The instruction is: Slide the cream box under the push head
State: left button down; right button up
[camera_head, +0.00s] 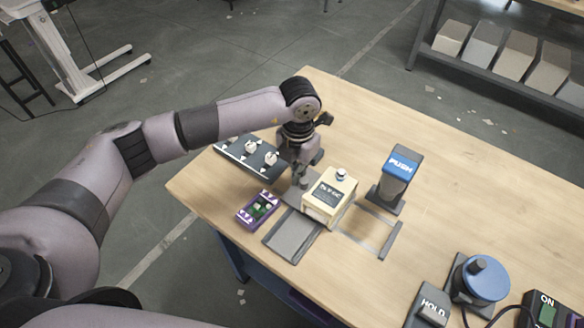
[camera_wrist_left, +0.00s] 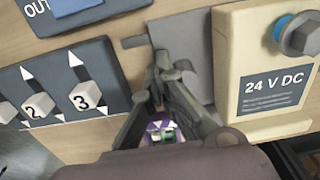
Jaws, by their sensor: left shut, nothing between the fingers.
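The cream box (camera_head: 324,208) stands on the wooden table, with a dark label and a blue-ringed knob on top. In the left wrist view it (camera_wrist_left: 227,60) is at the right, its label reading 24 V DC. The push head (camera_head: 403,163) is a blue block marked PUSH on a dark post, right of and behind the box. A marked outline (camera_head: 365,230) lies on the table between box and post. My left gripper (camera_head: 303,184) is shut and empty, pointing down just left of the box. Its fingertips (camera_wrist_left: 162,62) look apart from the box; contact is unclear. My right gripper is not in view.
A panel with sliders (camera_head: 248,156) lies left of my gripper, and a purple button unit (camera_head: 257,209) in front. A grey plate (camera_head: 293,236) lies before the box. A HOLD switch (camera_head: 430,308), blue knob (camera_head: 482,279) and ON box (camera_head: 548,310) stand front right. The back right is bare.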

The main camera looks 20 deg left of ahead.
aim_at(334, 189)
pick_arm(q)
jog(key=shift+s+d+b, duration=0.15)
jog(key=shift+s+d, duration=0.2)
jog(key=shift+d, duration=0.65)
jog(key=shift+s+d+b, duration=0.1)
jog(key=shift+s+d, duration=0.3)
jog(key=shift+d, duration=0.6)
jog(key=shift+s+d+b, duration=0.15)
jog(key=shift+s+d, duration=0.2)
jog(key=shift+d, duration=0.65)
jog(key=shift+s+d+b, duration=0.1)
jog(key=shift+s+d, duration=0.15)
jog(key=shift+d, duration=0.4)
jog(key=shift+s+d+b, duration=0.15)
jog(key=shift+s+d, duration=0.05)
jog(key=shift+d, duration=0.4)
jog(key=shift+s+d+b, duration=0.1)
jog(key=shift+s+d, duration=0.15)
jog(key=shift+d, duration=0.4)
jog(key=shift+w+a, duration=0.1)
jog(key=shift+a, duration=0.15)
jog(key=shift+r, duration=0.1)
jog(key=shift+r+p, duration=1.15)
jog(key=shift+r, duration=1.8)
